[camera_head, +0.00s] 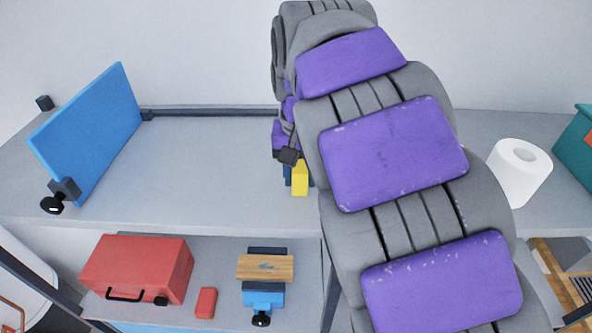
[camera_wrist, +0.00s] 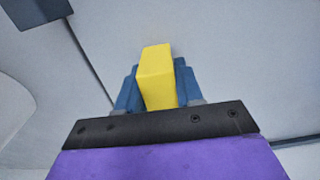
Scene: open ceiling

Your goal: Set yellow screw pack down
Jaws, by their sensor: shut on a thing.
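The yellow screw pack (camera_wrist: 156,75) is a plain yellow block held between the blue fingers of my gripper (camera_wrist: 157,90) in the wrist view. In the head view my gripper (camera_head: 290,170) points down over the grey upper shelf, and the yellow pack (camera_head: 300,179) shows at its tip. The pack is close to the shelf surface; I cannot tell whether it touches. My arm hides part of the shelf to the right of the pack.
A blue panel (camera_head: 90,132) stands at the left of the upper shelf (camera_head: 205,165). A white paper roll (camera_head: 521,172) and a teal box (camera_head: 575,147) are at the right. The shelf left of my gripper is clear. Below sit a red case (camera_head: 138,268) and a wooden-topped clamp (camera_head: 265,268).

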